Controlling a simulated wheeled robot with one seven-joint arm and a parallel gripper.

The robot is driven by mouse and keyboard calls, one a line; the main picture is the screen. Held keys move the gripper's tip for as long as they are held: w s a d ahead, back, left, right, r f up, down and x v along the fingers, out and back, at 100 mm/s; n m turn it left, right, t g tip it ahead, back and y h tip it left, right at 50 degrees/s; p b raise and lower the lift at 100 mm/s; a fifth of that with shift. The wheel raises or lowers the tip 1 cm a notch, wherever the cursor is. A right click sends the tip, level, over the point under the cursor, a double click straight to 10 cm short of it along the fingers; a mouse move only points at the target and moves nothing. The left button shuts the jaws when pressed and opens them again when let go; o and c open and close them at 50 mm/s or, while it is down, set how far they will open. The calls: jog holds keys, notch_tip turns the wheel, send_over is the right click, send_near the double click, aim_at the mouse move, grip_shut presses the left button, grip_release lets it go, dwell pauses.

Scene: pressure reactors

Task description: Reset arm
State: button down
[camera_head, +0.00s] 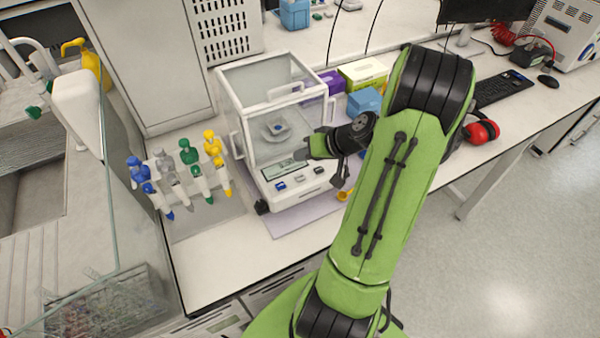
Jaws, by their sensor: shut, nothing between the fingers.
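My green arm (385,200) rises from the bottom of the view, bends at a dark joint at the upper right, and reaches back left over the bench. My gripper (341,182) is at the front right of the balance, partly hidden by my wrist and arm. Its fingers are shut and hold nothing that I can see. The balance (283,190) is a white instrument with a clear glass draft shield, and a small dish (277,128) with something blue shows inside it. Whether my wrist touches the balance case, I cannot tell.
Several coloured pipettes (189,152) hang on a stand left of the balance. Coloured boxes (362,73), a keyboard (502,88) and red ear muffs (482,130) lie on the bench (205,262). A glass pane (108,190) stands at left. The floor (520,250) at right is clear.

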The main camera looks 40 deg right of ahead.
jog(key=shift+f, duration=0.1)
dwell(0.6)
jog(key=s+a+r+n+g+h, duration=0.15)
jog(key=a+r, duration=0.25)
jog(key=a, duration=0.4)
jog(key=w+a+r+n+g, duration=0.1)
jog(key=a+r+n+g, duration=0.15)
jog(key=a+r, duration=0.35)
jog(key=s+a+r, duration=0.2)
jog(key=s+a, duration=0.2)
jog(key=s, duration=0.3)
jog(key=s+a+r+n+t+h, duration=0.1)
jog(key=s+a+r, duration=0.2)
jog(key=s+a, duration=0.2)
jog(key=shift+s+a+r, duration=0.25)
jog(key=shift+s+a, duration=0.05)
jog(key=shift+s, duration=0.8)
jog(key=shift+h, duration=0.25)
jog(key=shift+d, duration=0.1)
